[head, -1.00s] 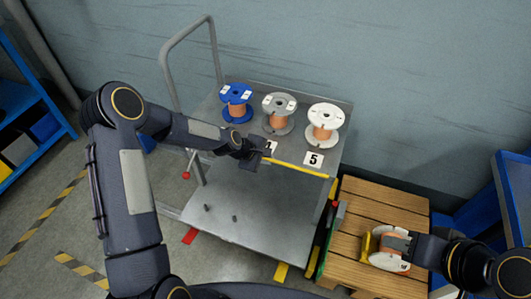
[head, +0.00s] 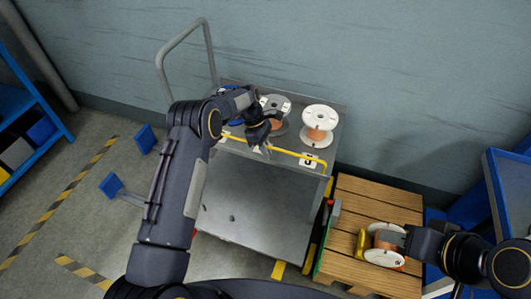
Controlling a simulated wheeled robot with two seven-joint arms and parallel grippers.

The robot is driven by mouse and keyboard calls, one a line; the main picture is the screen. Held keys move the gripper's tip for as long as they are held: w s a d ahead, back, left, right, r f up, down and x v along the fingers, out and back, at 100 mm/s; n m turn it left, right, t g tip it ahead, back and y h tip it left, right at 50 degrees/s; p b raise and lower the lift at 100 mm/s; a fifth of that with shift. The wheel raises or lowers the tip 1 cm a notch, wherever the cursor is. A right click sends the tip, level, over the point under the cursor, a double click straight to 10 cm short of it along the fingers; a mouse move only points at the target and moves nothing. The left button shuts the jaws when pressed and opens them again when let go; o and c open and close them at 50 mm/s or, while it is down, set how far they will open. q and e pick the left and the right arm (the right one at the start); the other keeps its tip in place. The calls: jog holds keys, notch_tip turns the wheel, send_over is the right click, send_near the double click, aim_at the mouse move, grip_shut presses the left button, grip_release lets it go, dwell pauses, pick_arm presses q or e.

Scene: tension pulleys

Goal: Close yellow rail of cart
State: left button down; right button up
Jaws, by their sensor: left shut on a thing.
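The grey cart (head: 255,205) stands against the wall. Its yellow rail (head: 298,154) runs along the near edge of the top shelf, with a bent right end. My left gripper (head: 264,151) is shut on the yellow rail near its middle and hides part of it. My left forearm covers the cart's left side and the blue spool there. My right gripper (head: 404,240) is at a white-flanged copper spool (head: 384,245) on the wooden pallet; its fingers are too hidden to tell whether they grip it.
A grey spool (head: 275,108) and a white spool (head: 319,122) stand on the cart's top shelf, behind the rail. A number plate (head: 308,159) is at the shelf's front. The slatted pallet (head: 350,222) is right of the cart. Blue shelving (head: 510,190) stands at the far right.

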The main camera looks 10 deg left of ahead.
pick_arm(q)
jog(key=shift+f, duration=0.15)
dwell(0.4)
jog(key=c, duration=1.5)
grip_release()
jog(key=v, duration=0.8)
jog(key=shift+w, duration=0.15)
jog(key=shift+f, duration=0.1)
